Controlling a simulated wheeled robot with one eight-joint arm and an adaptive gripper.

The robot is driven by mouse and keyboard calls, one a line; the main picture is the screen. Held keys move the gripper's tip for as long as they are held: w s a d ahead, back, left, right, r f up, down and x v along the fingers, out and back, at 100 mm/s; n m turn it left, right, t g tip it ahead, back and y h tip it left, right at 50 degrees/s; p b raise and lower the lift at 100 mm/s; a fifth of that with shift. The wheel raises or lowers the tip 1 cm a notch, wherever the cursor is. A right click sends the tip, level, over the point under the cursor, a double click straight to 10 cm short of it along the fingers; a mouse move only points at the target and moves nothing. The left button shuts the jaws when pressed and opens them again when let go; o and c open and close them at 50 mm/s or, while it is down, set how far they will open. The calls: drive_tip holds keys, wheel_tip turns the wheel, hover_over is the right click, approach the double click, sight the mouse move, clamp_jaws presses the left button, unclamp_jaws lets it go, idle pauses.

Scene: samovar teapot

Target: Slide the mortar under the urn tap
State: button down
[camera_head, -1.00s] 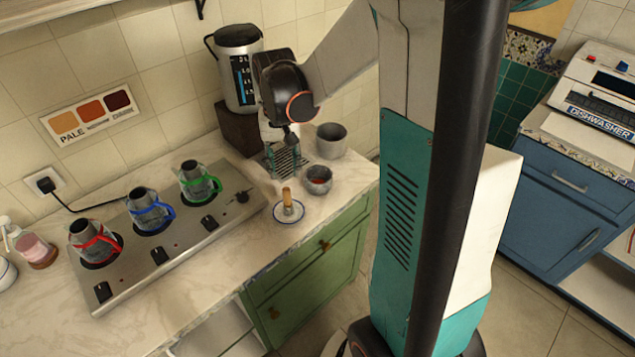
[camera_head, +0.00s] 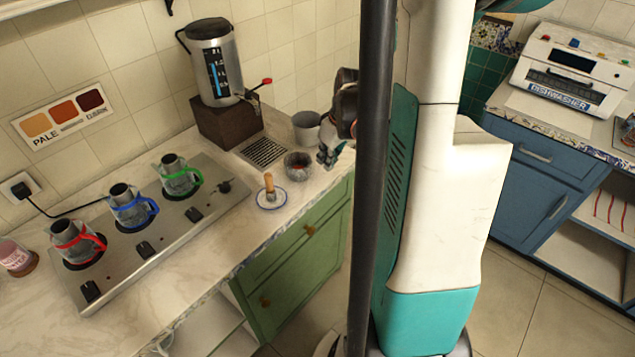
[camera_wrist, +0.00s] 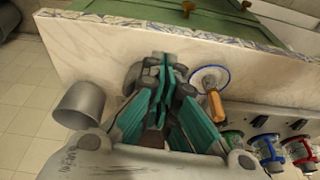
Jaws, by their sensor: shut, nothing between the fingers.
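The mortar (camera_head: 298,168) is a small grey stone bowl with something red inside. It stands on the counter just right of and in front of the drip grate (camera_head: 265,152). The steel urn (camera_head: 212,65) stands on a dark block; its red-handled tap (camera_head: 258,86) points over the grate. My gripper (camera_head: 325,156) is low on the mortar's right side, shut and empty; whether it touches the mortar I cannot tell. In the wrist view my teal fingers (camera_wrist: 160,70) are together, and the mortar cannot be made out clearly behind them.
A grey pot (camera_head: 307,128) stands close behind my gripper, also seen in the wrist view (camera_wrist: 80,105). A hot plate (camera_head: 150,225) with three glass pots is at left.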

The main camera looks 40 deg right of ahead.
drive_tip(key=shift+n, duration=0.4)
drive_tip(key=b+x, duration=0.1)
drive_tip(key=x, duration=0.2)
drive_tip(key=s+d+b+x, duration=0.1)
drive_tip(key=x, duration=0.2)
drive_tip(key=b+x, duration=0.1)
drive_tip(key=x, duration=0.2)
drive_tip(key=shift+s+d+f+b, duration=0.15)
drive_tip(key=shift+d+f+b, duration=0.2)
drive_tip(key=shift+f, duration=0.25)
drive_tip(key=w, duration=0.3)
drive_tip(key=shift+a+f+b, duration=0.2)
drive_tip(key=shift+b, duration=0.2)
drive_tip(key=shift+w+r, duration=0.1)
drive_tip(key=shift+w, duration=0.5)
drive_tip(key=w, duration=0.5)
drive_tip(key=w+a, duration=0.1)
drive_tip(key=w, duration=1.1)
drive_tip(key=shift+a, duration=0.15)
